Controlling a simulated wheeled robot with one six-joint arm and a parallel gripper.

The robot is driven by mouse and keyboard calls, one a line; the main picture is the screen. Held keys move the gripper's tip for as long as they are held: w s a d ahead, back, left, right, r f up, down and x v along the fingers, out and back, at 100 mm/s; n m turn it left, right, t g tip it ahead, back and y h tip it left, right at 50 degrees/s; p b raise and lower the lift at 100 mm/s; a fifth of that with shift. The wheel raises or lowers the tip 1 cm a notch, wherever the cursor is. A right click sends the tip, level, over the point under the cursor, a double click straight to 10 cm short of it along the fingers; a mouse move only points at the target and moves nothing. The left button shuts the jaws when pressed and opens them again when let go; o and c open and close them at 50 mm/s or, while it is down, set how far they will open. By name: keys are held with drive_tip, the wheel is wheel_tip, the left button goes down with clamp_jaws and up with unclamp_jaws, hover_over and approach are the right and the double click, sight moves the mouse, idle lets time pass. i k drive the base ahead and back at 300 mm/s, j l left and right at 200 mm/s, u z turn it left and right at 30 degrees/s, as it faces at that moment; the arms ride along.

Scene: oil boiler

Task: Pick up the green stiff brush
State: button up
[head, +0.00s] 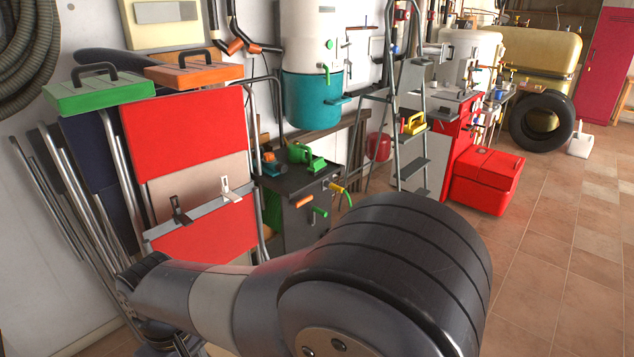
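A green object with a raised handle, which looks like the green stiff brush (301,153), lies on top of a dark grey cabinet (278,183) near the picture's middle. Its bristles cannot be made out at this size. My arm crosses the lower part of the head view, in front of and below the cabinet. Its wrist end is at the lower left, apart from the brush. The gripper fingers are not visible.
A blue and orange tool (270,163) lies left of the brush. Folded chairs (180,135) with a green case (98,90) and an orange case (194,70) stand left. A stepladder (412,120) holds a yellow brush-like object (413,124). Tiled floor (545,235) is clear at right.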

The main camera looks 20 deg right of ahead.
sight(316, 166)
drive_tip(key=i+l, duration=0.85)
drive_tip(key=i+l+z, duration=0.15)
drive_tip(key=i+l, duration=1.45)
drive_tip(key=i, duration=0.25)
drive_tip(key=l+z, duration=0.05)
